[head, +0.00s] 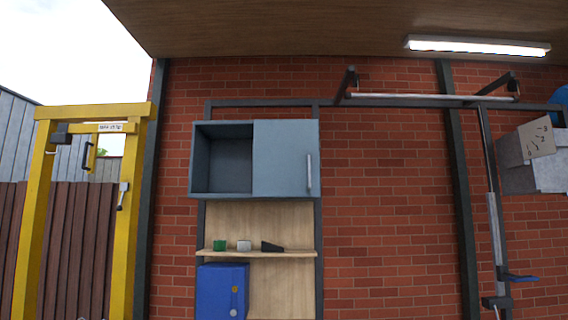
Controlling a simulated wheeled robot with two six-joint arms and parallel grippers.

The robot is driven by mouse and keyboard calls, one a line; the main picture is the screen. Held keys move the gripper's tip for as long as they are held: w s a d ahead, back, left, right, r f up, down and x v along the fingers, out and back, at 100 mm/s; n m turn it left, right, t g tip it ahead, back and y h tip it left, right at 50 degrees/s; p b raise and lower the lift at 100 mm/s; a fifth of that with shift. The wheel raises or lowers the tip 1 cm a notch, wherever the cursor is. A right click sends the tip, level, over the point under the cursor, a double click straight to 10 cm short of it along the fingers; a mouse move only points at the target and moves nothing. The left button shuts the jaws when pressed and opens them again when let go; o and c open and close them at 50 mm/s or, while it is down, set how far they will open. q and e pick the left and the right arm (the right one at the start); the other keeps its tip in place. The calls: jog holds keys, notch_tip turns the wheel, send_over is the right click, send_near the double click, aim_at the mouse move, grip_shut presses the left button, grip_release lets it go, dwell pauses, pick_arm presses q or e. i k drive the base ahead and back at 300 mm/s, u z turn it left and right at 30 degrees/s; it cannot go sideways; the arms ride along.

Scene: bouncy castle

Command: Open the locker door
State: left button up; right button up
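A grey-blue wall cabinet (222,193) hangs on the brick wall in the head view. Its left half is open and looks empty inside. A flat door panel (280,160) with a vertical silver handle (309,171) covers the right half. Below the shelf is a bright blue locker-like box (215,292), with its front shut and a small grey round part and a yellow spot on its right side. Its lower part is cut off by the frame. I cannot tell for sure which of the two is the locker. Neither of my grippers is in view.
A wooden shelf (290,254) holds a green cup (219,246), a grey cup (244,246) and a black wedge (271,247). A yellow frame (36,220) stands left. A bar rack (430,97) and a grey box (520,178) are right. The space before the cabinet looks clear.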

aim_at(286, 160)
jog(key=k, duration=0.55)
jog(key=u, duration=0.65)
jog(key=i, duration=1.5)
jog(key=z, duration=0.55)
jog(key=i, duration=0.85)
jog(key=z, duration=0.65)
